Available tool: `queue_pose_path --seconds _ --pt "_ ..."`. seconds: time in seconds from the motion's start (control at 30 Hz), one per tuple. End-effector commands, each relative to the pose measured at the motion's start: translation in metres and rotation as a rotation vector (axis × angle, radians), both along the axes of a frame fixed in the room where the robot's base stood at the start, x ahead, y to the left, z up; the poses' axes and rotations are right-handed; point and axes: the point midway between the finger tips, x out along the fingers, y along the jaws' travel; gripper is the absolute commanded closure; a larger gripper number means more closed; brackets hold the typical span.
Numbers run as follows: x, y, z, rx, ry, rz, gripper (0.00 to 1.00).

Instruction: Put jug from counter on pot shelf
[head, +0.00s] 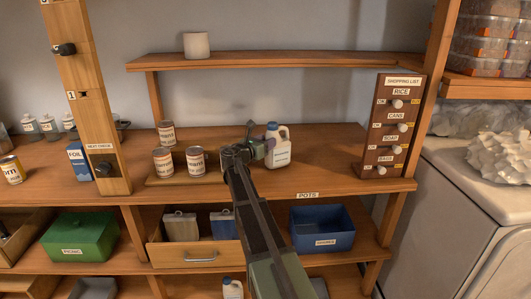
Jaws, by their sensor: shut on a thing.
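A white jug (278,153) with a blue cap, a handle and a label is upright at the middle of the wooden counter (330,165). My gripper (264,148) reaches in from the front and is shut on the jug at its left side. The fingertips are small and partly hidden by my arm. I cannot tell whether the jug's base touches the counter. A "POTS" label (307,195) is on the counter's front edge, above a lower shelf (366,246).
Several cans (196,160) stand left of my gripper. A blue bin (322,228) and an open drawer (200,257) are below. A raised shelf (290,60) holds a white cup (196,45). A shopping-list board (393,125) stands right; counter between it and the jug is clear.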

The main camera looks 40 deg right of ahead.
Motion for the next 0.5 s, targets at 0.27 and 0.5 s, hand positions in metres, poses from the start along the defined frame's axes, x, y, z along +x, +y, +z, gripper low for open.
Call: queue_pose_path --seconds 0.27,0.5 --pt "0.0 0.0 -0.0031 -0.002 0.001 0.0 1.0" --pt "0.0 0.0 -0.0054 0.0 0.0 0.0 0.28"
